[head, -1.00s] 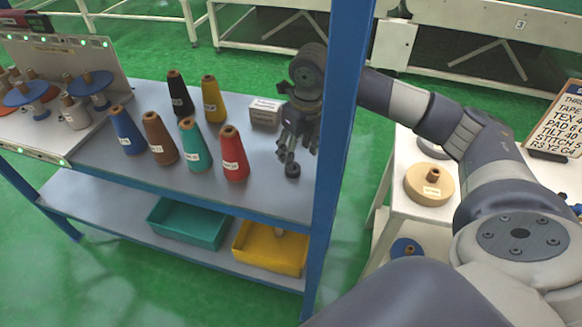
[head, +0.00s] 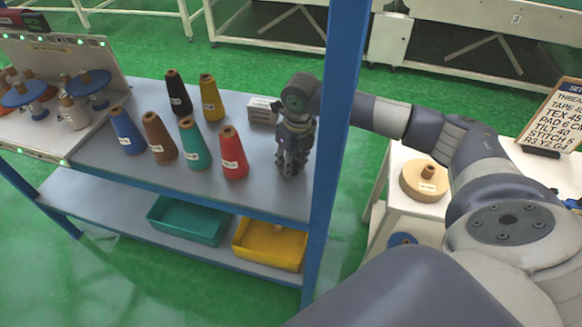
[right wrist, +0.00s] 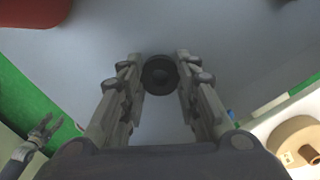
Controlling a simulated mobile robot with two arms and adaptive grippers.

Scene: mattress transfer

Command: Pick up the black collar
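The black collar (right wrist: 160,75) is a small dark ring lying on the grey tabletop. In the right wrist view it sits between the two fingertips of my right gripper (right wrist: 159,78). The fingers are apart, one on each side of it, with little gap; I cannot tell whether they touch it. In the head view my right gripper (head: 290,163) points down at the table's right part and hides the collar. A small gripper, seemingly my left one (right wrist: 44,125), shows at the lower left of the right wrist view with its fingers spread.
A red cone (head: 233,153) stands left of the right gripper, with several other coloured cones beyond. A small labelled box (head: 262,110) is behind the gripper. A blue post (head: 337,150) rises close to its right. A side table holds a tan disc (head: 425,182).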

